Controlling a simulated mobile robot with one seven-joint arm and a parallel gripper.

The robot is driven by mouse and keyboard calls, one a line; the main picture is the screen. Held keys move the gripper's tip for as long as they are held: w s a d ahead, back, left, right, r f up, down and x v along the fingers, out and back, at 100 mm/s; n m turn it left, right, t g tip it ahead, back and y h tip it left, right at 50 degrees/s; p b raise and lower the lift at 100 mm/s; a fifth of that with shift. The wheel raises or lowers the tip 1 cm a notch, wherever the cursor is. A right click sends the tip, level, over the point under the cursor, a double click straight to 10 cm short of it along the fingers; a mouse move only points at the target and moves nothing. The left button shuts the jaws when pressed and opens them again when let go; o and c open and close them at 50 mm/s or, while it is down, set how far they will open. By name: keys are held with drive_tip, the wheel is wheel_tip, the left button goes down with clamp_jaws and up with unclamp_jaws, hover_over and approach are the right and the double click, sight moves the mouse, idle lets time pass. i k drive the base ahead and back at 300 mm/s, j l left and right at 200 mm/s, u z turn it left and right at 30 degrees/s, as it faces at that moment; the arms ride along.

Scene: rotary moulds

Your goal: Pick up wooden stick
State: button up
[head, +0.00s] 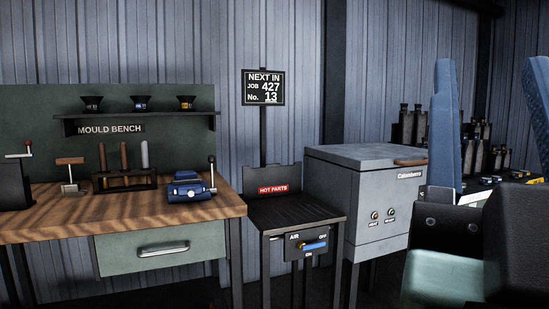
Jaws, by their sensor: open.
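Two brown upright stick-like pieces, a left one (102,158) and a right one (124,157), stand in a dark rack (128,182) on the wooden mould bench (60,213). They look like wooden sticks or tool handles; I cannot tell which one is the wooden stick. A pale grey piece (145,154) stands beside them. A wooden T-shaped handle on a light metal shaft (70,170) is just left of the rack.
A blue vise-like device (187,188) is right of the rack. A black hot parts stand (295,214) and a grey cabinet (366,200) are further right. A shelf (160,118) with black cups hangs above the bench. Large dark and blue shapes block the right side.

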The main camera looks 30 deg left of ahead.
sight(122, 144)
drive_tip(key=u, duration=1.55)
